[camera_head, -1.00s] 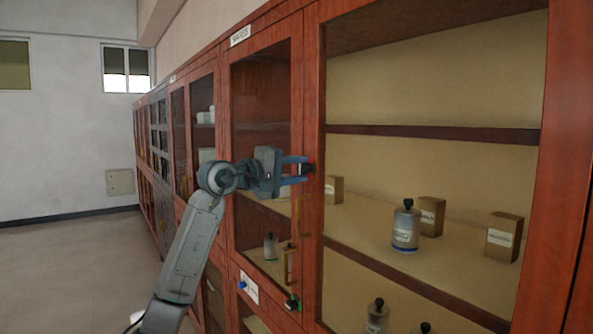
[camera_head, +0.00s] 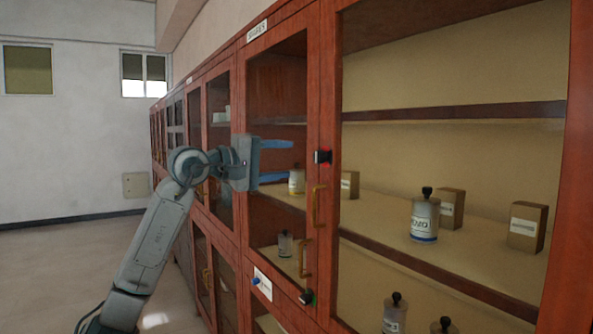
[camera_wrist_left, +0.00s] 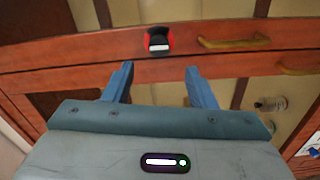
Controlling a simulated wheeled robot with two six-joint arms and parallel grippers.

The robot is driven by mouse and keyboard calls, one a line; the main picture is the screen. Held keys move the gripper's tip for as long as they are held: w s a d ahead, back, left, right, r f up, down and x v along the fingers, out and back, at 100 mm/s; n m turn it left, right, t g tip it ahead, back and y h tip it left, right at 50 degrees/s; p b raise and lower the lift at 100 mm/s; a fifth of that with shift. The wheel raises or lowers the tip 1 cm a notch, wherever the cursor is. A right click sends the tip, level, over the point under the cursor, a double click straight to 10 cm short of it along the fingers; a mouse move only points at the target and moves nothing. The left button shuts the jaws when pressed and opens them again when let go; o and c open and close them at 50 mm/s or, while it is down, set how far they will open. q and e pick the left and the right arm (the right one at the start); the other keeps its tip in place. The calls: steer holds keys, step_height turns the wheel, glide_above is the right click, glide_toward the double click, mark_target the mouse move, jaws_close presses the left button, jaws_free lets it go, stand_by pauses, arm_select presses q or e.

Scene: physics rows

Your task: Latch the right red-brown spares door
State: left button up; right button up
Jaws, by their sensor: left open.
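The red-brown spares cabinet (camera_head: 333,120) has a small white label (camera_head: 256,30) at its top, too small to read surely. A black and red latch (camera_head: 322,156) sits on the upright where the doors meet. It also shows in the left wrist view (camera_wrist_left: 158,40), ahead of the fingers and roughly centred between them. A brass handle (camera_head: 316,205) is just below the latch. My left gripper (camera_head: 290,160) is open and empty, its blue fingers pointing toward the latch with a visible gap. Whether the latch is engaged cannot be told. My right gripper is not in view.
Bottles (camera_head: 425,215) and small boxes (camera_head: 528,226) stand on shelves to the right. Open floor (camera_head: 60,270) lies at the left.

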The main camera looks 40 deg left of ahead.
arm_select(q)
steer(key=shift+v, duration=0.95)
